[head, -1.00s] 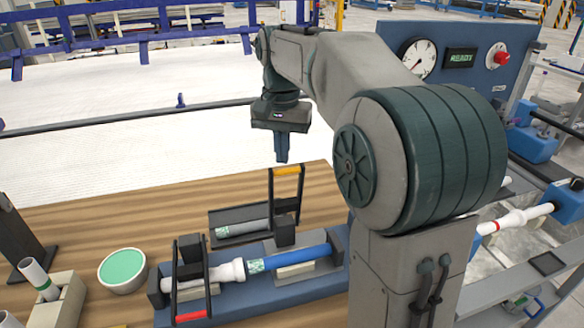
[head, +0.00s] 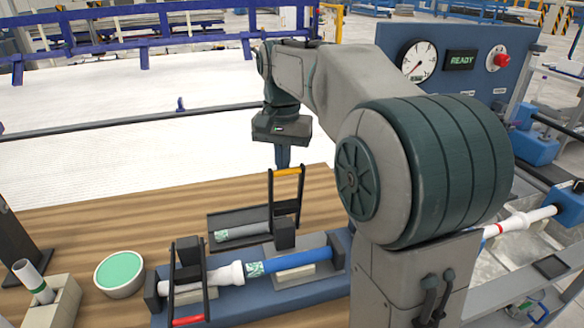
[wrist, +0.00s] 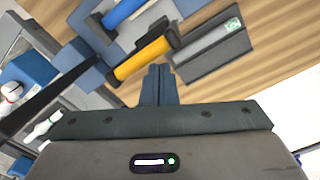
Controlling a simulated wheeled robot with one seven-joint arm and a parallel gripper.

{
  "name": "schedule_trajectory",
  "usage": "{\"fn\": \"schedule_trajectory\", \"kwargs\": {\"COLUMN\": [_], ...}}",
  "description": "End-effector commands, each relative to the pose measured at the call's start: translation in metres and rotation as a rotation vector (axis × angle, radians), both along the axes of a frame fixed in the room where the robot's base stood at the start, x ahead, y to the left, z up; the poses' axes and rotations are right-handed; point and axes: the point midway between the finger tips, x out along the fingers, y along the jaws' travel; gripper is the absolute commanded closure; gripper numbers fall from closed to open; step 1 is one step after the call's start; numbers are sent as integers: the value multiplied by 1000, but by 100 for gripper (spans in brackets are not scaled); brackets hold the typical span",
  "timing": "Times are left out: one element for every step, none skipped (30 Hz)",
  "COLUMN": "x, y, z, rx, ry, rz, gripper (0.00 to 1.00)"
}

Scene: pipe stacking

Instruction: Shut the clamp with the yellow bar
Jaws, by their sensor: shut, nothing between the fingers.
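The clamp with the yellow bar (head: 287,171) stands upright at the right part of the blue fixture (head: 240,303); its black arms (head: 271,202) rise from a dark block. In the wrist view the yellow bar (wrist: 143,59) lies just ahead and slightly left of my fingers. My gripper (head: 283,157) is shut and empty, pointing down behind the bar in the head view; its fingertips also show in the wrist view (wrist: 159,70). A small gap or touch between fingers and bar cannot be told. The blue pipe (head: 290,259) lies in the fixture beneath the clamp.
A dark tray (head: 225,219) holds a grey pipe (head: 243,231) behind the fixture. A green-filled bowl (head: 119,272) and a pipe holder (head: 62,300) stand at left.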

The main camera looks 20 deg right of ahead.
Motion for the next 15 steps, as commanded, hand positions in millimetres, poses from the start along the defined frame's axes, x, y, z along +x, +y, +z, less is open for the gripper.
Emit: {"fn": "schedule_trajectory", "kwargs": {"x": [-4,-6,-9,-11,-13,-16,-18,-20,-23,-24,-26,-27,-28,-28,-28], "y": [0,0,0,0,0,0,0,0,0,0,0,0,0,0,0], "z": [-1,-1,-2,-3,-3,-3,-3,-3,-4,-4,-4,-4,-4,-4,-3], "rx": [-1,-1,-1,-1,-1,-1,0,0,-1,-1,0,0,0,0,0], "ry": [-1,-1,-1,-1,-1,-1,-1,-1,1,1,0,0,0,0,0], "rz": [0,0,0,0,0,0,1,1,1,1,1,1,1,1,1], "gripper": [100,100,100,100,100,100,100,100,100,100,100,100,100,100,100]}}
